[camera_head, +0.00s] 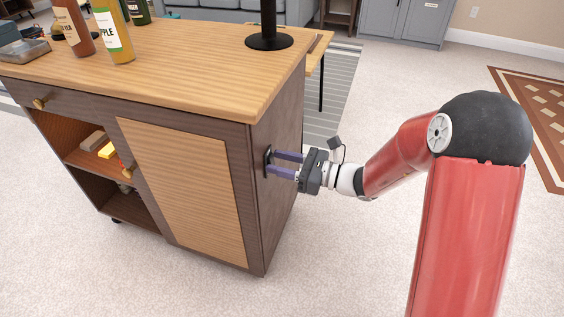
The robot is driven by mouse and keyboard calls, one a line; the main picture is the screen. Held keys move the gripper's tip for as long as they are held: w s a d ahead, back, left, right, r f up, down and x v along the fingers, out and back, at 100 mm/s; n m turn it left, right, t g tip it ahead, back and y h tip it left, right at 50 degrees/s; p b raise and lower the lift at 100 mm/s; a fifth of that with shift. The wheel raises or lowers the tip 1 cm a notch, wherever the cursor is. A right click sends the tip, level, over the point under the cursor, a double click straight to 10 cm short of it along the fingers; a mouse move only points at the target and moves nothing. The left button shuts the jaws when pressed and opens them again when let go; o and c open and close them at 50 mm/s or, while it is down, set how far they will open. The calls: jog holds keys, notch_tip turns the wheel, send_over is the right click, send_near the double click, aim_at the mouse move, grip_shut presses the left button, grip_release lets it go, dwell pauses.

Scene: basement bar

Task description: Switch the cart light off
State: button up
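The wooden cart (190,68) stands in the left half of the view, with a light wood top and dark brown sides. A small dark plate (267,158) is mounted on its right side, below the top; it looks like a switch plate, but its on or off position is too small to tell. A black round base with a pole (268,38) stands on the cart top; its upper part is out of view. My gripper (272,163) points left at the plate, its two purple fingers apart and their tips at or very near it. Whether they touch cannot be told.
Several bottles (112,35) and a grey metal container (24,50) stand on the cart's left end. Open shelves (110,172) and a closed door (188,188) face the front. A wooden table (317,52) is behind the cart. The carpet (350,265) at front right is clear.

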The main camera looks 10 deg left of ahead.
grip_shut()
jog(key=y+b, duration=0.1)
jog(key=b, duration=0.1)
jog(key=f+y+b, duration=0.1)
jog(key=y+b, duration=0.1)
jog(key=shift+f+b, duration=0.1)
jog(key=shift+b, duration=0.25)
jog(key=shift+o, duration=0.8)
grip_release()
jog(key=shift+t, duration=0.3)
jog(key=shift+d, duration=0.1)
